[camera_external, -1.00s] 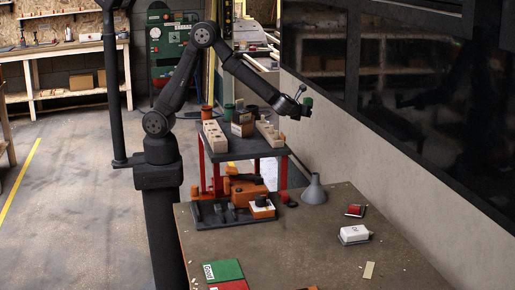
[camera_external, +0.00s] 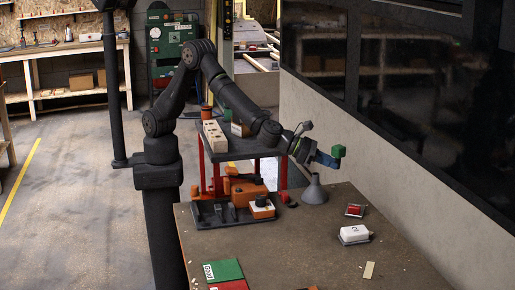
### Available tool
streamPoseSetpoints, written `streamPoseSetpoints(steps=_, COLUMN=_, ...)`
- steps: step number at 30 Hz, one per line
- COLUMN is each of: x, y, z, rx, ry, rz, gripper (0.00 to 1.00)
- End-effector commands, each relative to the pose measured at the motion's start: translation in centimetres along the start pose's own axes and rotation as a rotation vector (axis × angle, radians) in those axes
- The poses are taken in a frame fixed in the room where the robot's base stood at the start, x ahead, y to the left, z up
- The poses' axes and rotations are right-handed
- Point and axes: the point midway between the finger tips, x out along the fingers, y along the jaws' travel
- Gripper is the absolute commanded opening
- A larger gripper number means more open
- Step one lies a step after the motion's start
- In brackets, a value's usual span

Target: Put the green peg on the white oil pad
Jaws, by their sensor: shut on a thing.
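The green peg (camera_external: 338,151) is held in my gripper (camera_external: 328,159), in the air above the table's far right part. My gripper is shut on it, and the peg's block-like green end sticks out past the fingers.
A grey funnel (camera_external: 314,190) stands on the table below my gripper. A red item (camera_external: 355,210) lies behind the pad. A dark tray (camera_external: 235,213) with orange tools is at the left. Green (camera_external: 222,270) and red sheets lie in front. The table's middle is clear.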

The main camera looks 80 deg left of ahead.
Motion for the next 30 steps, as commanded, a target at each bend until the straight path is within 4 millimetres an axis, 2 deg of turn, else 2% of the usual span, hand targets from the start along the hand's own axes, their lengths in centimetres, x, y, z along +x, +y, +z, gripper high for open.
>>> streamPoseSetpoints(steps=1, x=-0.6, y=-2.9, z=-0.2, rx=0.02, ry=-0.001, rz=-0.051, gripper=0.0)
streamPoseSetpoints(steps=3, x=-1.4, y=-6.0, z=-0.5, rx=0.045, ry=-0.001, rz=-0.11, gripper=0.0)
streamPoseSetpoints(steps=6, x=-2.5, y=-9.6, z=-0.8, rx=0.073, ry=-0.001, rz=-0.18, gripper=0.0)
streamPoseSetpoints(steps=12, x=-4.2, y=-14.4, z=-1.4, rx=0.112, ry=0.0, rz=-0.274, gripper=0.0)
streamPoseSetpoints(steps=16, x=-5.2, y=-16.6, z=-1.8, rx=0.132, ry=0.0, rz=-0.319, gripper=0.0)
streamPoseSetpoints(steps=25, x=-3.5, y=-16.2, z=-5.1, rx=0.132, ry=0.002, rz=-0.311, gripper=0.0)
streamPoseSetpoints(steps=30, x=-2.8, y=-16.1, z=-6.2, rx=0.129, ry=0.0, rz=-0.31, gripper=0.0)
